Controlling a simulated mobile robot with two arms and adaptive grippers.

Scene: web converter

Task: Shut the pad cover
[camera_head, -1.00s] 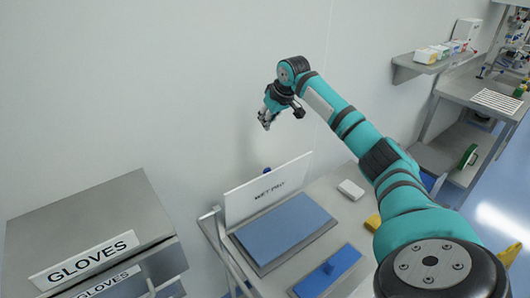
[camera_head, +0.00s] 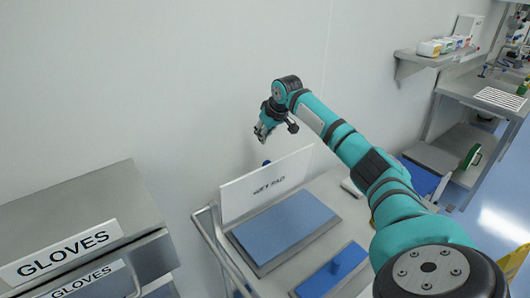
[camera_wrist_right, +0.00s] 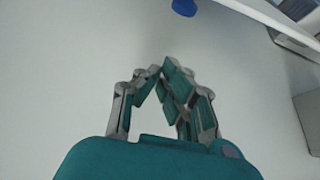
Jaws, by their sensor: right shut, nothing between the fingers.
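The pad cover (camera_head: 262,190) is a white upright panel with dark lettering, standing open at the back of the blue pad (camera_head: 282,228) on the cart. A small blue knob (camera_head: 266,162) shows at its top edge; a blue round shape (camera_wrist_right: 184,7) at the top of the right wrist view looks like the same knob. My right gripper (camera_head: 261,139) is above and behind the cover, near the wall, apart from it. Its fingers (camera_wrist_right: 160,72) are shut and empty. My left gripper is not in view.
A grey cabinet labelled GLOVES (camera_head: 70,245) stands at the left, close to the cart rail (camera_head: 222,252). A white block (camera_head: 351,187) sits to the right, partly behind my arm. A shelf with boxes (camera_head: 425,60) is at the right.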

